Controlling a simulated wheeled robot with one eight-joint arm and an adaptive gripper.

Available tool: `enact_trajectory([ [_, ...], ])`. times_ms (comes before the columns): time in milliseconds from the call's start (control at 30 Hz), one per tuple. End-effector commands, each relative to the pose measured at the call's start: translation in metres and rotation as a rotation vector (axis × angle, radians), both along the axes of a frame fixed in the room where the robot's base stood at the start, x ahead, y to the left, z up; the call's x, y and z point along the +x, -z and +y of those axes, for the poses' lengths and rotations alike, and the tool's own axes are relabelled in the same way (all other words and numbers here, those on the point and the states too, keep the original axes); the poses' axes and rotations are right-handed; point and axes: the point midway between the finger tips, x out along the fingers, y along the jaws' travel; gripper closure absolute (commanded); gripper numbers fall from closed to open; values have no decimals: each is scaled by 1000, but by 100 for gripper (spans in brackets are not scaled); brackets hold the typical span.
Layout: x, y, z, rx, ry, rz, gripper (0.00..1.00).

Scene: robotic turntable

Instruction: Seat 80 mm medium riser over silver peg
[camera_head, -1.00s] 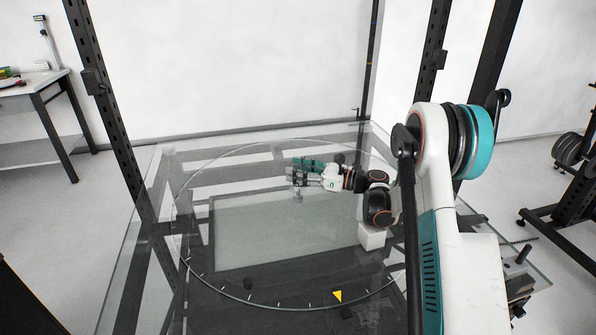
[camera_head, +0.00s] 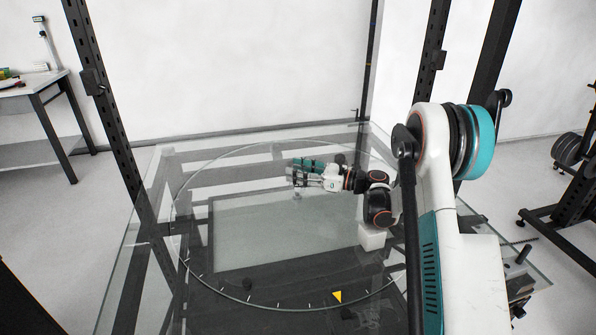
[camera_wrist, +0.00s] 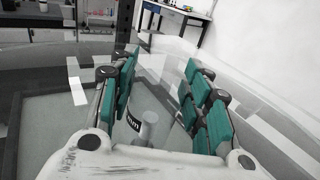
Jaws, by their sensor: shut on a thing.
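My gripper (camera_head: 292,174) is over the glass turntable, its fingers pointing left in the head view. In the wrist view its teal-padded fingers (camera_wrist: 160,100) stand well apart, shut on the medium riser (camera_wrist: 133,121). I make out the riser mainly by a black label with white "mm" lettering beside the left finger; its outline is hard to see. A short silver-grey cylinder, apparently the silver peg (camera_wrist: 150,120), shows between the fingers next to the label. A small pale stub shows just below the gripper in the head view (camera_head: 297,196). I cannot tell whether the riser surrounds the peg.
The round glass turntable (camera_head: 235,297) has tick marks and a yellow triangle (camera_head: 337,296) near its front edge. Dark uprights (camera_head: 107,110) stand around it. A white block (camera_head: 371,237) lies below my forearm. The turntable's left and front are largely clear.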

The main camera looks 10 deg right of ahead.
Motion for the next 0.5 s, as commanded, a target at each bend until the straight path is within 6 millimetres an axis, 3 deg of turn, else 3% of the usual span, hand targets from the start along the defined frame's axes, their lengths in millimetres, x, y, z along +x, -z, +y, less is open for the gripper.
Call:
enact_trajectory([
  [500, 0, 13, -1, 0, 1, 0, 86],
])
